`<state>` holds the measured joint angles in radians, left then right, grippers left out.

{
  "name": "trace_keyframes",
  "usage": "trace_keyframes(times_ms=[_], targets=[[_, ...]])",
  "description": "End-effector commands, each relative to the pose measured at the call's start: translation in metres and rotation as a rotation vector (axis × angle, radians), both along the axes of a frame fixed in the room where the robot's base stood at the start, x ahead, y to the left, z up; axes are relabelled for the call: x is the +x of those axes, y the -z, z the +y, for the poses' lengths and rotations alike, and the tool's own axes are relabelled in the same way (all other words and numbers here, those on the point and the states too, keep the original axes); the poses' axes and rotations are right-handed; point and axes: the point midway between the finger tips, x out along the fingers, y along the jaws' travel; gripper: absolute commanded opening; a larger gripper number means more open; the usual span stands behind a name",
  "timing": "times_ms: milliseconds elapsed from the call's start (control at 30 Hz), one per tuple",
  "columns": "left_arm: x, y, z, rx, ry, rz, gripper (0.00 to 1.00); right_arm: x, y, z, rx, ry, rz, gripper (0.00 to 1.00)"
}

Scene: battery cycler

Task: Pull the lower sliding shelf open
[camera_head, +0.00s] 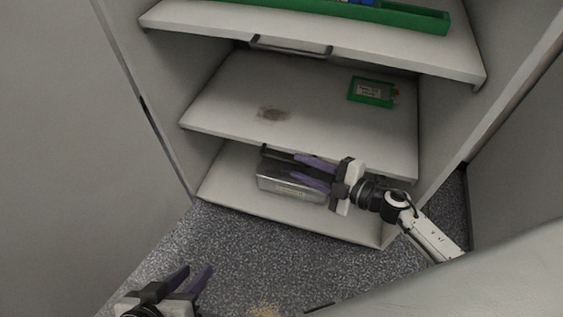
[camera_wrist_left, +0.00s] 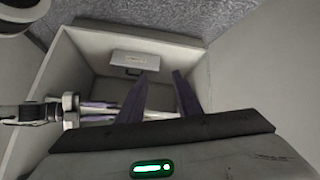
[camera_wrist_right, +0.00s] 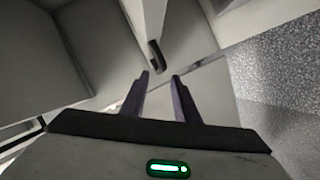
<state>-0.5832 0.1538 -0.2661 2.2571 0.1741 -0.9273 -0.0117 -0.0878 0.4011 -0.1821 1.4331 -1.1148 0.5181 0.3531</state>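The lower sliding shelf (camera_head: 235,104) is a pale board inside the cabinet, with a dark stain and a green-framed item (camera_head: 371,91) on it. A dark handle (camera_head: 274,154) shows below its front edge, partly hidden by my right gripper (camera_head: 295,166). That gripper is open, its purple fingers pointing left at the handle. In the right wrist view the dark handle (camera_wrist_right: 155,56) lies just beyond the fingertips, and I cannot tell whether they touch it. My left gripper (camera_head: 198,268) is open and empty, low in front of the cabinet.
A silver metal box (camera_head: 292,188) stands on the cabinet floor under the lower shelf. The upper shelf (camera_head: 210,20) carries a green tray (camera_head: 425,19) and has its own handle (camera_head: 290,47). Cabinet walls flank both sides. Speckled floor (camera_head: 240,245) in front is open.

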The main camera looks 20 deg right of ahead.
Motion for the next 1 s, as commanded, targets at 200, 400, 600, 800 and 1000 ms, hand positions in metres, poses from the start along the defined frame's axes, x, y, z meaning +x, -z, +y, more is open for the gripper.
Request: trace_keyframes(times_ms=[200, 400, 600, 800, 1000], targets=[[0.001, 0.010, -0.006, 0.009, 0.040, 0.028, 0.31, 0.034, 0.011, 0.025, 0.003, 0.001, -0.003, 0.28], [0.002, 0.006, -0.011, -0.010, 0.049, 0.019, 0.31, 0.052, 0.015, 0.039, 0.004, 0.002, 0.000, 0.28], [0.003, 0.004, -0.012, -0.018, 0.049, 0.015, 0.31, 0.057, 0.016, 0.043, 0.001, 0.002, -0.001, 0.28], [0.003, 0.004, -0.012, -0.018, 0.049, 0.015, 0.31, 0.057, 0.016, 0.043, 0.002, 0.002, 0.000, 0.25], [0.003, 0.004, -0.012, -0.018, 0.049, 0.015, 0.31, 0.056, 0.016, 0.043, 0.002, 0.002, 0.000, 0.00]])
